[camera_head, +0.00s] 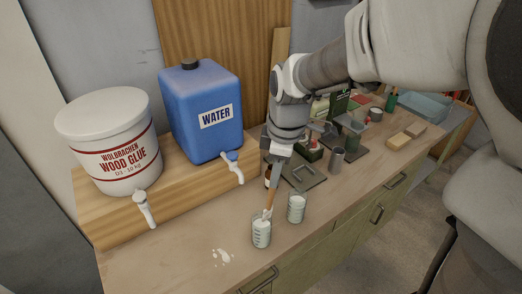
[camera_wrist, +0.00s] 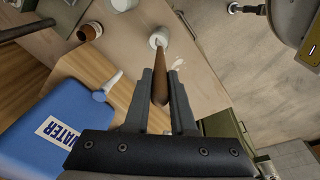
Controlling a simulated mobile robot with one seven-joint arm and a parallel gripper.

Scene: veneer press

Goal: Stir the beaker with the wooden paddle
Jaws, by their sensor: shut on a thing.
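My gripper (camera_head: 276,155) is shut on the wooden paddle (camera_head: 271,194), which hangs down at a slight tilt. The paddle's lower end is inside a graduated beaker (camera_head: 261,236) with whitish contents, standing on the bench. In the wrist view the paddle (camera_wrist: 160,82) sits between the fingers (camera_wrist: 160,78), and its far end meets the mouth of the beaker (camera_wrist: 153,42). The tip is hidden in the beaker. A second beaker (camera_head: 296,211) with whitish contents stands just to the right.
A wood glue tub (camera_head: 115,150) and blue water canister (camera_head: 201,115) with taps stand on a wooden riser (camera_head: 105,222) at left. A brown bottle (camera_wrist: 88,31) stands near the beakers. White spill (camera_head: 221,257) marks the bench in front. Tools and blocks crowd the right.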

